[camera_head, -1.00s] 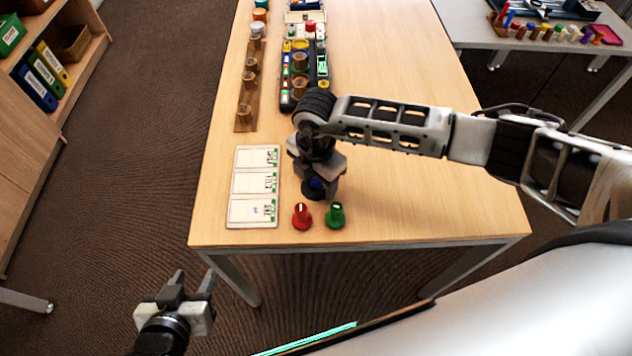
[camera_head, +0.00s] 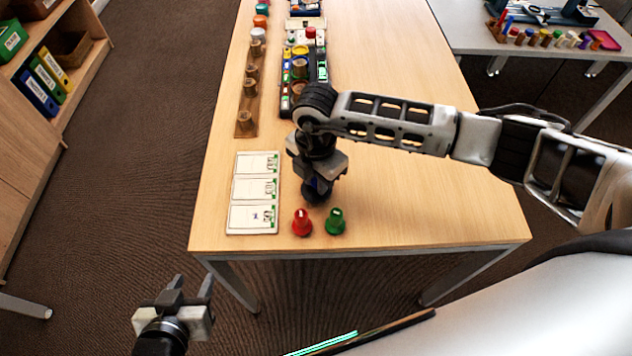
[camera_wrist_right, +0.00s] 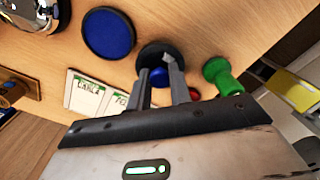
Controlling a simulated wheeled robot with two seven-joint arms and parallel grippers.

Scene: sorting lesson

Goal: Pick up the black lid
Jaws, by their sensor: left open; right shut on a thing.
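The black lid (camera_wrist_right: 150,52) is a round black piece with a blue knob in its middle. In the right wrist view my right gripper (camera_wrist_right: 161,72) is shut on the blue knob, one finger on each side. In the head view the lid (camera_head: 315,196) is partly hidden under my right gripper (camera_head: 318,184), low over the table near its front edge; I cannot tell if it touches the table. My left gripper (camera_head: 192,284) is open and empty, off the table at the lower left.
A red knobbed piece (camera_head: 302,225) and a green one (camera_head: 335,223) stand close in front of the lid. A blue-faced black disc (camera_wrist_right: 108,33) lies nearby. White cards (camera_head: 254,190) lie to the left. The table (camera_head: 430,195) is clear at right.

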